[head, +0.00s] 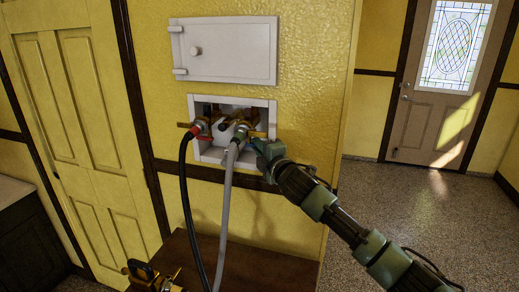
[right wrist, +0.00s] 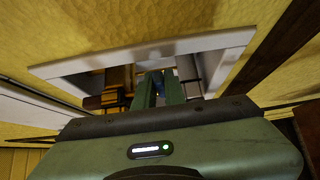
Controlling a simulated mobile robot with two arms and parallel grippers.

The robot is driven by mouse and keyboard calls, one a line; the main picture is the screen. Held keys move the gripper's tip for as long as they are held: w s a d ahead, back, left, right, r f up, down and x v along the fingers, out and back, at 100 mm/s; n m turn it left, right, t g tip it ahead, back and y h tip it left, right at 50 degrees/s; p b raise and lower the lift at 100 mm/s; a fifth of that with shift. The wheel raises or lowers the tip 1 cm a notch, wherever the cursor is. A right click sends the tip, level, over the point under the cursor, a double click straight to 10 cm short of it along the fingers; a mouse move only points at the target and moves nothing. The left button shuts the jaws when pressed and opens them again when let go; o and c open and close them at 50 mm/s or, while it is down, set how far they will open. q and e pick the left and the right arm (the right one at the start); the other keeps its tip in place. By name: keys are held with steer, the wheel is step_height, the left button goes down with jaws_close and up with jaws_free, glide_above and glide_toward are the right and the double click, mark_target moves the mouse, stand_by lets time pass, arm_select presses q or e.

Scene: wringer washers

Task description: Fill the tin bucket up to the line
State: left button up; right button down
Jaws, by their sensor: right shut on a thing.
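An open white wall box (head: 272,102) holds two brass taps. The left tap (head: 203,122) has a red handle and a black hose (head: 187,190). The right tap (head: 242,130) has a grey hose (head: 228,185). My right gripper (head: 258,146) reaches into the lower right of the box, beside the right tap. No tin bucket or fill line shows, and my left gripper is out of view.
The white box door (head: 225,55) stands raised above the opening. Both hoses hang in front of a brown wooden surface (head: 255,262). A black and brass object (head: 150,275) is at the lower left. Open speckled floor (head: 400,210) lies right, towards a door (head: 435,110).

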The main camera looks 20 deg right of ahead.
steer(key=m+h+b, duration=0.1)
steer(key=h, duration=0.1)
steer(key=m+h+b, duration=0.1)
steer(key=m+h, duration=0.1)
steer(key=h, duration=0.1)
steer(key=a+m+h+b, duration=0.1)
steer(key=h, duration=0.1)
steer(key=shift+s+m+h+b, duration=0.3)
steer(key=shift+s+m, duration=0.05)
steer(key=shift+m, duration=0.05)
steer(key=c, duration=1.5)
jaws_free()
steer(key=b+v, duration=0.2)
steer(key=v, duration=0.5)
steer(key=shift+s+a+r, duration=0.1)
steer(key=shift+s+a, duration=0.05)
steer(key=shift+s, duration=0.25)
